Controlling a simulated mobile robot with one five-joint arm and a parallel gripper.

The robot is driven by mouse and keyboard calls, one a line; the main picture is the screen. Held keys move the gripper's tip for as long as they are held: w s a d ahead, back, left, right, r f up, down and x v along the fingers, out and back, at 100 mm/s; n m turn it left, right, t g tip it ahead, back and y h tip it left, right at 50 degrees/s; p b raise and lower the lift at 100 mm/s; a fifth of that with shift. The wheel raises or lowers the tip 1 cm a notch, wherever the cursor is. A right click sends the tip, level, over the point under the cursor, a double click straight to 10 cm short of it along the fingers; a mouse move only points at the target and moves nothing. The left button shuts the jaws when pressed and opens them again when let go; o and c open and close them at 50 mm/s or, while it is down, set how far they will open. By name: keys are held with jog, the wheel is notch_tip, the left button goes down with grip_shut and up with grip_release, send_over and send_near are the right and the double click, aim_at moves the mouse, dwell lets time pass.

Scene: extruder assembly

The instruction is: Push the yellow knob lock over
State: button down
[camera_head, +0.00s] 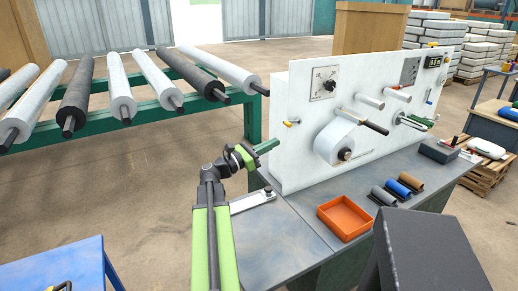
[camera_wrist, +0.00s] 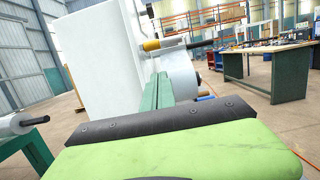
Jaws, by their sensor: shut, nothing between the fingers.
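A small yellow knob lock (camera_head: 287,124) sticks out from the left part of the white machine panel (camera_head: 308,152), below the round dial. It also shows in the wrist view as a yellow cylinder (camera_wrist: 151,45) just beyond and above my fingers. My gripper (camera_head: 268,146) has green fingers, shut and empty. It is left of the panel's left edge, a little below and to the left of the yellow knob lock. A gap seems to remain between fingertips and knob, but depth is hard to tell.
A white roll (camera_head: 336,140) and metal shafts project from the panel right of the knob. An orange tray (camera_head: 344,217) and several small rolls lie on the grey table (camera_head: 282,228). A green rack (camera_head: 150,112) of large rollers stands at left.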

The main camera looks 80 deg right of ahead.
aim_at(294, 123)
jog(key=s+d+r+p, duration=0.1)
jog(key=r, duration=0.1)
jog(key=s+d+r+p, duration=0.1)
jog(key=p, duration=0.1)
jog(key=shift+s+d+r, duration=0.2)
jog(key=shift+s+r, duration=0.1)
jog(key=shift+r, duration=0.05)
